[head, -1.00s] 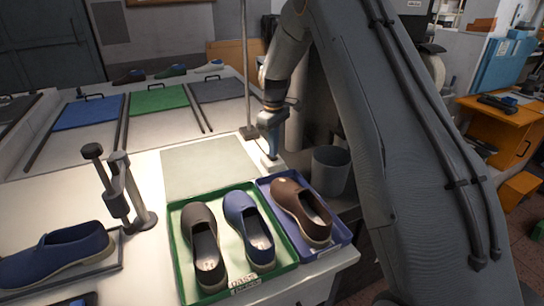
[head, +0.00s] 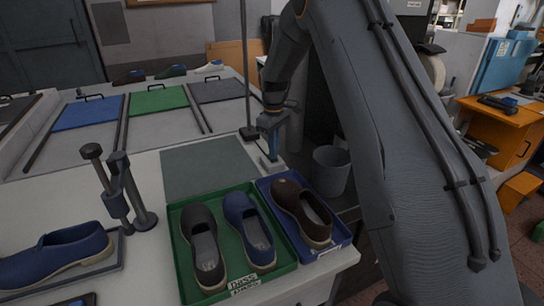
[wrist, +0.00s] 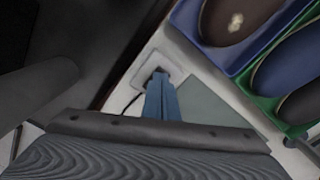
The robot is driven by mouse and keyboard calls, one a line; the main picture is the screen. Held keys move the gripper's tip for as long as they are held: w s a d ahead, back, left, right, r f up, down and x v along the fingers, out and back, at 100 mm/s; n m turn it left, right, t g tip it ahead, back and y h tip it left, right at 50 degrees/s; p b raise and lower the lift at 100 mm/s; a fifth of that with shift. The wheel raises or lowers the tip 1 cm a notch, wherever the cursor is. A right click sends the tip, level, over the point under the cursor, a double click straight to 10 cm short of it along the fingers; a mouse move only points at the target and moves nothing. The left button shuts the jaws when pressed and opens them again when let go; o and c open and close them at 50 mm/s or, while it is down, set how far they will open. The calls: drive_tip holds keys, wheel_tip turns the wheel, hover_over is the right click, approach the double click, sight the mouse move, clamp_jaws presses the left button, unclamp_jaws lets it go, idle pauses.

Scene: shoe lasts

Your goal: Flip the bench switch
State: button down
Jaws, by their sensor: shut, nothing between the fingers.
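The bench switch shows as a small pale plate (head: 272,167) on the bench top near its right edge. In the wrist view the pale plate (wrist: 155,70) lies just beyond my fingertips, with a dark part at its middle. My gripper (head: 272,158) points down over the plate, its blue fingers closed together with nothing held. In the wrist view the shut fingers (wrist: 160,78) reach to the dark part of the plate. I cannot tell whether they touch it. The lever itself is mostly hidden behind the fingers.
A green tray (head: 178,270) with two shoes and a blue tray (head: 340,243) with a brown shoe sit in front. A grey bin (head: 331,171) stands right of the bench. A post (head: 246,75) rises behind, and a clamp stand (head: 120,190) is at left.

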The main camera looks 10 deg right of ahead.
wheel_tip(320, 180, up, 7)
drive_tip(key=p, duration=0.2)
drive_tip(key=shift+f+p, duration=0.15)
drive_tip(key=shift+p, duration=0.15)
idle(0.4)
